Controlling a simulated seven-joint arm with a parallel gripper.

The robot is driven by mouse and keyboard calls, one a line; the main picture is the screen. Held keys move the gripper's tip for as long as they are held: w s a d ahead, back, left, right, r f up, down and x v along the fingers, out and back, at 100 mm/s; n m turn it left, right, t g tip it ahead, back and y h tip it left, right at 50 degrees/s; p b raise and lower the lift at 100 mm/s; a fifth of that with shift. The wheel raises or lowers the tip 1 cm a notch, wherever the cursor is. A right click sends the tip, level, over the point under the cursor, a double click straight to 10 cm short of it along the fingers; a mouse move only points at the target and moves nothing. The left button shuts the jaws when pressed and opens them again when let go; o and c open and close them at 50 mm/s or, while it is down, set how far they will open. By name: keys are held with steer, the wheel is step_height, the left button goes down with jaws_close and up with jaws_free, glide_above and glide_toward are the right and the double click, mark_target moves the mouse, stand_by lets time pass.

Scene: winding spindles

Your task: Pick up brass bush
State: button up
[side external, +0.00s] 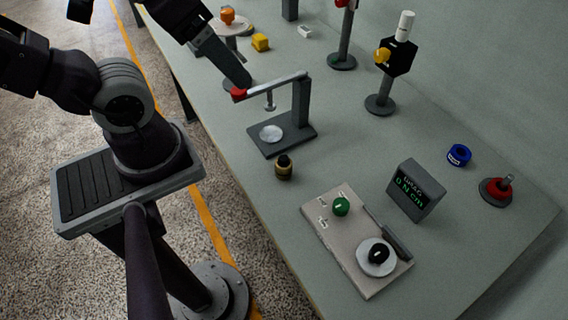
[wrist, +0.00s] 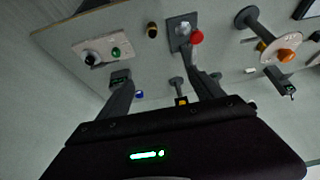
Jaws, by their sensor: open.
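The brass bush (side external: 283,167) is a small upright cylinder, brass-coloured with a dark band and a dark top. It stands on the table in front of the lever press, in the middle of the side view. It also shows in the wrist view (wrist: 152,30), near the top, beyond the fingertips. My gripper (wrist: 159,76) is open, with its two fingers spread wide and nothing between them. In the side view a dark finger shows at upper left, near the red lever end, well apart from the bush. The rest of the gripper is partly cut off there.
The lever press (side external: 282,137) with a red-ended arm stands just behind the bush. A board (side external: 340,262) with green and black knobs lies in front to the right. A display (side external: 415,190), a blue ring (side external: 459,154) and a post (side external: 380,104) stand farther right. Table around the bush is clear.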

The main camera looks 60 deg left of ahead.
steer(key=shift+c, duration=1.3)
